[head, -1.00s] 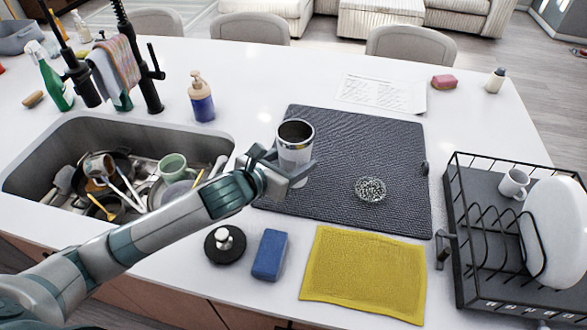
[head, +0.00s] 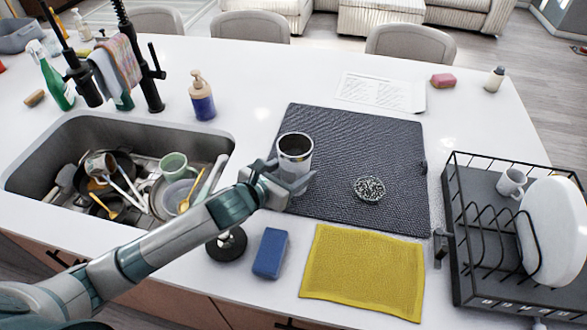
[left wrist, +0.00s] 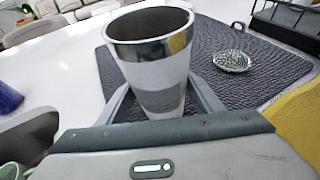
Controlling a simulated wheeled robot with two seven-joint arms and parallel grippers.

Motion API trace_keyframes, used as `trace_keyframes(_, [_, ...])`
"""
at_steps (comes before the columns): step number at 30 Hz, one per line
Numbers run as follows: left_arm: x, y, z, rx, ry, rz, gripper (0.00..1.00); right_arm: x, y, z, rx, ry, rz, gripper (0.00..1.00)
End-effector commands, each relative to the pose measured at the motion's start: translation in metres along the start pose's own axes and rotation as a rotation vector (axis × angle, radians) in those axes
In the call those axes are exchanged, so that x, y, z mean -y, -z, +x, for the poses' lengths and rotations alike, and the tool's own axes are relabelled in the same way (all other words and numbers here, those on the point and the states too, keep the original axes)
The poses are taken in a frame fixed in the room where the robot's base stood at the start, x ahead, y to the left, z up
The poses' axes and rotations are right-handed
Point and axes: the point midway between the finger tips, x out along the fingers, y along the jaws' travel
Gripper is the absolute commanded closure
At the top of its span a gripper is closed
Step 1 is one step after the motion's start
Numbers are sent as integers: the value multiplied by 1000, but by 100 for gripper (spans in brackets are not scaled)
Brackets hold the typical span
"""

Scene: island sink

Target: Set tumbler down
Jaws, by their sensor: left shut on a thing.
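The tumbler (head: 295,160) is a white cup with a shiny steel rim, upright at the left part of the dark grey drying mat (head: 345,140). My left gripper (head: 284,180) is shut on it, with a finger on each side. In the left wrist view the tumbler (left wrist: 158,72) stands between the two fingers, its open mouth tilted towards the camera. Its base is hidden by the gripper, so I cannot tell whether it touches the mat. My right gripper is not in view.
A metal scrubber (head: 369,189) lies on the mat, right of the tumbler. A yellow cloth (head: 362,272), a blue sponge (head: 270,253) and a black-based stopper (head: 227,244) lie in front. The sink (head: 50,135) with dishes is left, the dish rack (head: 470,215) right. The mat's back is clear.

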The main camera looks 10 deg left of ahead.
Motion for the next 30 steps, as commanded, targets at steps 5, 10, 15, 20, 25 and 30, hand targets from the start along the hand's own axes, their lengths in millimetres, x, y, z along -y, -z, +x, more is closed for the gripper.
trace_keyframes(5, [0,0,0,2,0,1,72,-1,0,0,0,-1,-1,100])
trace_keyframes(10, [0,2,1,0,0,0,22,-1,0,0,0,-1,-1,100])
trace_keyframes(15, [0,2,1,0,0,0,22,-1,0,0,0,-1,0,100])
trace_keyframes(20, [0,1,0,0,0,0,22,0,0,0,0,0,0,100])
trace_keyframes(25, [0,1,-6,-1,0,1,22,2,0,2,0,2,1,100])
trace_keyframes(30, [0,2,-23,0,1,2,22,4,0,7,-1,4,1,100])
